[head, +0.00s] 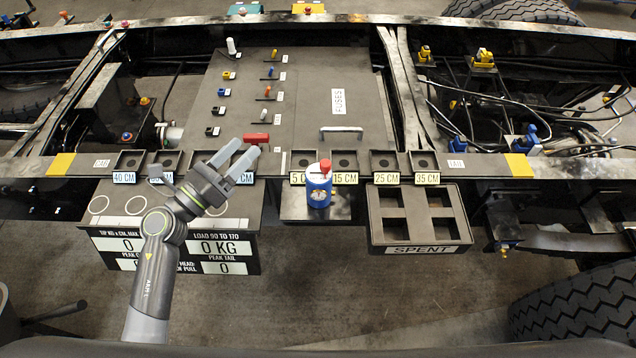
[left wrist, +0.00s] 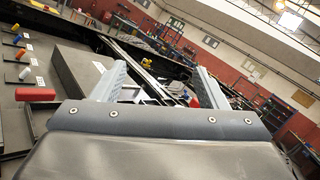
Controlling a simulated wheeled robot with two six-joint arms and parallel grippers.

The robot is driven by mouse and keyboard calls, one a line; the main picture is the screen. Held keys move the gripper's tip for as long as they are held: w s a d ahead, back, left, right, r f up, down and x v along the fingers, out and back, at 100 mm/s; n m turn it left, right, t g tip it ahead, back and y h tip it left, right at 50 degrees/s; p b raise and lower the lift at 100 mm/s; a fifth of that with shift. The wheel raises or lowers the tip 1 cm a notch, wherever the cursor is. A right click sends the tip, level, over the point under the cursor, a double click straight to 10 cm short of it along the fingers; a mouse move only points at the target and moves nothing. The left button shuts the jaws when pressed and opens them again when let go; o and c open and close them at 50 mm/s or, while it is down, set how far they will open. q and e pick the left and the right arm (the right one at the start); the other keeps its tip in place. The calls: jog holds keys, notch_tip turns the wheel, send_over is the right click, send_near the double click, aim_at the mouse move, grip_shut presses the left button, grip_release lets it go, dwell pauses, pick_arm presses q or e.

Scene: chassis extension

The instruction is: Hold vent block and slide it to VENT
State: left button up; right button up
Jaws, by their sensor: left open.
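A red block (head: 256,138) sits at the near end of a row of small coloured levers on the dark panel; it also shows at the left in the left wrist view (left wrist: 35,94). A white label lies close by it, too small to read, so I cannot tell whether this is the vent block or where VENT is marked. My left gripper (head: 238,154) is open, its fingers just below and left of the red block in the head view. In the left wrist view the fingers (left wrist: 158,85) are spread, with the block outside them on the left. My right gripper is not in view.
Levers (head: 271,72) line the panel, with a FUSES plate (head: 338,101) and metal handle (head: 341,130) to the right. A blue canister (head: 319,190) with a red cap stands on a front shelf. The SPENT tray (head: 418,249) is further right. Small sockets line the rail.

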pick_arm(q)
jog(key=s+d+f+m+g+h, duration=0.1)
jog(key=d+f+m+g+h, duration=0.1)
jog(key=d+f+m+g, duration=0.4)
jog(key=m+g+y, duration=0.1)
jog(key=m+g, duration=0.4)
jog(key=m, duration=0.1)
send_near(308, 201)
notch_tip(308, 201, up, 2)
jog(key=w+d, duration=0.2)
jog(key=d, duration=0.1)
jog(key=b+x, duration=0.1)
jog(key=x, duration=0.2)
jog(key=b+x, duration=0.1)
jog(key=x, duration=0.2)
jog(key=shift+s+d+f, duration=0.1)
jog(key=shift+d+f, duration=0.2)
jog(key=shift+w+d+f+b, duration=0.1)
jog(key=shift+w+d+b, duration=0.15)
jog(key=shift+d+b, duration=0.35)
jog(key=shift+d, duration=0.15)
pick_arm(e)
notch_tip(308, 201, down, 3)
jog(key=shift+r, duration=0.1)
pick_arm(q)
jog(key=shift+c, duration=0.2)
jog(key=c, duration=0.6)
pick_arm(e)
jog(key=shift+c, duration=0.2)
